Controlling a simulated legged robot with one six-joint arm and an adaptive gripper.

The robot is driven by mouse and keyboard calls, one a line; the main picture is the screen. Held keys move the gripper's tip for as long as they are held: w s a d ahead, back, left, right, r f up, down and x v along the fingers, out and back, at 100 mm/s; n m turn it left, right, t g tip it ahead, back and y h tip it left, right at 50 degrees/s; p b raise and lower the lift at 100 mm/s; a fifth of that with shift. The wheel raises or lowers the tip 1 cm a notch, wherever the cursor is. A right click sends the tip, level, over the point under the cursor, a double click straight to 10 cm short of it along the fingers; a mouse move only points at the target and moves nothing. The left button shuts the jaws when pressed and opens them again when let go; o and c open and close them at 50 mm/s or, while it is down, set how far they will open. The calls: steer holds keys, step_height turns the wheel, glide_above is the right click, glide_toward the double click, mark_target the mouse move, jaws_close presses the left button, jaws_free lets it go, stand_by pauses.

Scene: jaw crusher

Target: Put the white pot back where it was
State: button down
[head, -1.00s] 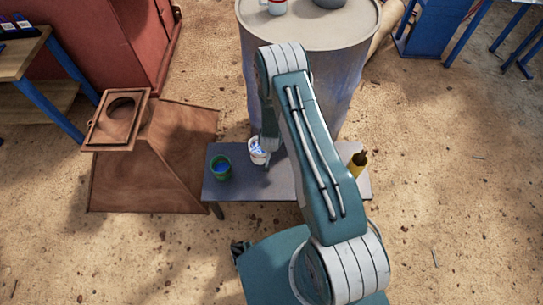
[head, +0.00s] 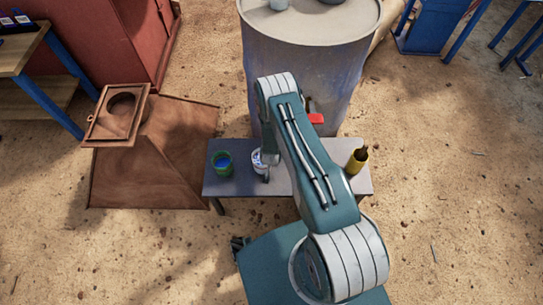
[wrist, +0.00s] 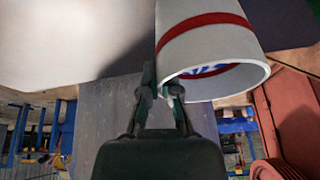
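The white pot (wrist: 205,40) with a red band and blue inside fills the upper middle of the wrist view. My gripper (wrist: 161,88) is shut on its wall at the rim, with one finger outside and the other at the opening. In the head view the white pot (head: 257,161) is at the middle-left of the small grey bench (head: 305,186), partly hidden by my gripper (head: 266,172). It looks upright. I cannot tell whether its base touches the bench.
A green pot with blue inside (head: 222,163) stands just left of the white pot. A yellow pot (head: 357,160) stands at the bench's right end. A red item (head: 316,118) shows behind my arm. A large drum (head: 340,65) stands behind the bench.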

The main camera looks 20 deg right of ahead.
steer(key=shift+f, duration=0.35)
steer(key=shift+d, duration=0.15)
steer(key=shift+f, duration=0.6)
steer(key=c, duration=0.7)
jaws_free()
